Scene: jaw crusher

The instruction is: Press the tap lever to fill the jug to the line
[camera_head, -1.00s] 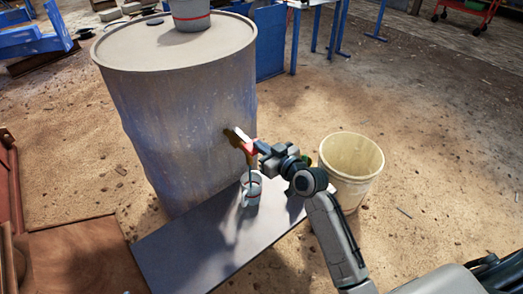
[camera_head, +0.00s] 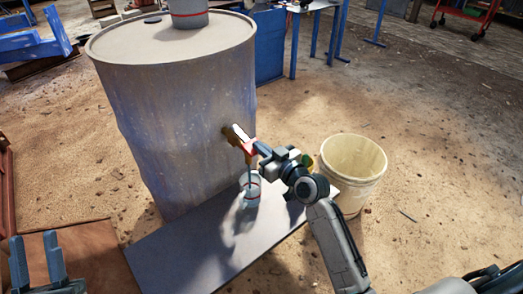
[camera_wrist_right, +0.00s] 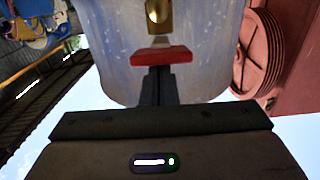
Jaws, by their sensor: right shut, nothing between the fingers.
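The tap (camera_head: 235,133) sticks out of the side of the large drum (camera_head: 180,110). Its red lever (camera_wrist_right: 160,56) shows in the right wrist view below the brass tap body. My right gripper (camera_head: 262,151) is shut and empty, its fingertips at the lever and seemingly touching it. A thin blue stream (camera_head: 249,176) runs down from the tap into the jug. The clear jug (camera_head: 250,197), with a red line around it, stands upright on the grey board under the tap. Its water level is too small to read. My left gripper (camera_head: 38,261) is open and empty at the lower left.
The grey board (camera_head: 185,262) lies in front of the drum. A cream bucket (camera_head: 352,175) stands to the right of the board, close to my right arm. A grey container with a red band (camera_head: 188,14) stands on the drum lid. Sandy floor at the right is clear.

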